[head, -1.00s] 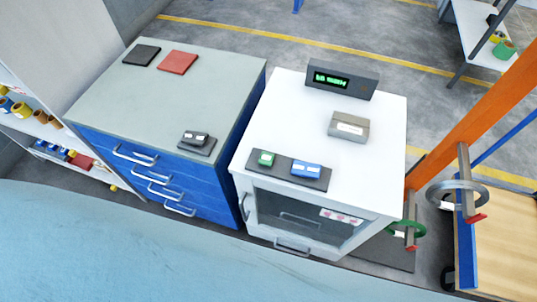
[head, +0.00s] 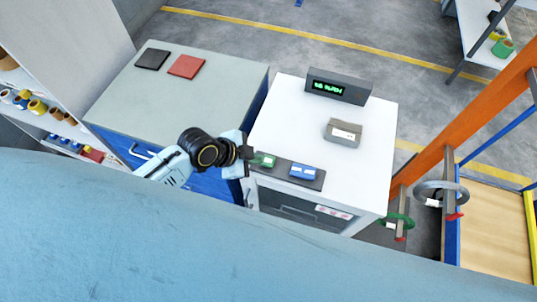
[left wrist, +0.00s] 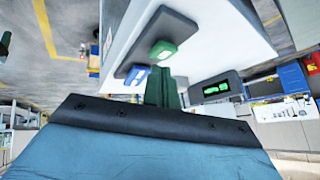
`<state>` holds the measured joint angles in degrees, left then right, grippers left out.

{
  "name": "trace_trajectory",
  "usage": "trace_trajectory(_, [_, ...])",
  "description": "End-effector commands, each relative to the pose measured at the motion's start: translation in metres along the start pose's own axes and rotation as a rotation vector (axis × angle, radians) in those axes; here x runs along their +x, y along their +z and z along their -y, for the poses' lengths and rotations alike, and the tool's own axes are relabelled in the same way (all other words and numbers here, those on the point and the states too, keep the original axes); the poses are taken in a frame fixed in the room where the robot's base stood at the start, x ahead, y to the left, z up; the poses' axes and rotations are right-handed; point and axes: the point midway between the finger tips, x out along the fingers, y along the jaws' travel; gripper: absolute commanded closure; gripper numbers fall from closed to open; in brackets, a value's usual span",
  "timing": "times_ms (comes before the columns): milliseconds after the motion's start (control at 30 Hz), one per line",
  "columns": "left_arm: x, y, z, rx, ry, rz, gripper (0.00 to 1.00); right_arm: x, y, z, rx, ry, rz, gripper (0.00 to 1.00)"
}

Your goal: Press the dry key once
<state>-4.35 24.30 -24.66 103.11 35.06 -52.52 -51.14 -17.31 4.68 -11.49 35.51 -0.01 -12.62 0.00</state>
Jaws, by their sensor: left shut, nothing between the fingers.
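A dark key panel (head: 318,184) lies along the front edge of the white cabinet top. It carries a green key (head: 265,160) on the left and a blue key (head: 303,171) on the right. Their labels are too small to read, so I cannot tell which is the dry key. My left gripper (head: 247,153) is shut and empty, just left of the green key. In the left wrist view the shut fingers (left wrist: 163,92) point toward the green key (left wrist: 163,50), with the blue key (left wrist: 138,76) beside it. Contact cannot be made out. My right gripper is not in view.
A display (head: 338,86) with green text stands at the back of the white cabinet top (head: 290,115), with a grey labelled block (head: 343,132) before it. Left is a blue drawer cabinet (head: 150,105) with black and red pads. An orange post (head: 462,125) stands right.

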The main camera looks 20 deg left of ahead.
Motion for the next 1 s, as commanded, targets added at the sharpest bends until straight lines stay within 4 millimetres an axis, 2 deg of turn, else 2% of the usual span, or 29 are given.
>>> trace_trajectory(33, [-0.011, -0.016, 0.015, 0.104, 0.001, -0.037, 1.00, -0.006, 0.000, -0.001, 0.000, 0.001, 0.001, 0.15])
trace_trajectory(100, [-0.020, -0.033, 0.025, 0.226, 0.006, -0.085, 1.00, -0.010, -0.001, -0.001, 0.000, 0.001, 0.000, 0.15])
trace_trajectory(300, [-0.036, -0.058, 0.039, 0.424, 0.014, -0.161, 1.00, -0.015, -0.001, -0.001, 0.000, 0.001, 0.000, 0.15])
trace_trajectory(767, [-0.035, -0.058, 0.039, 0.445, 0.014, -0.169, 1.00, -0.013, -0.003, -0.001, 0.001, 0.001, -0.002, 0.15])
trace_trajectory(1000, [-0.022, -0.049, 0.034, 0.441, 0.014, -0.169, 1.00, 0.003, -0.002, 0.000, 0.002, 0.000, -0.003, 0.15])
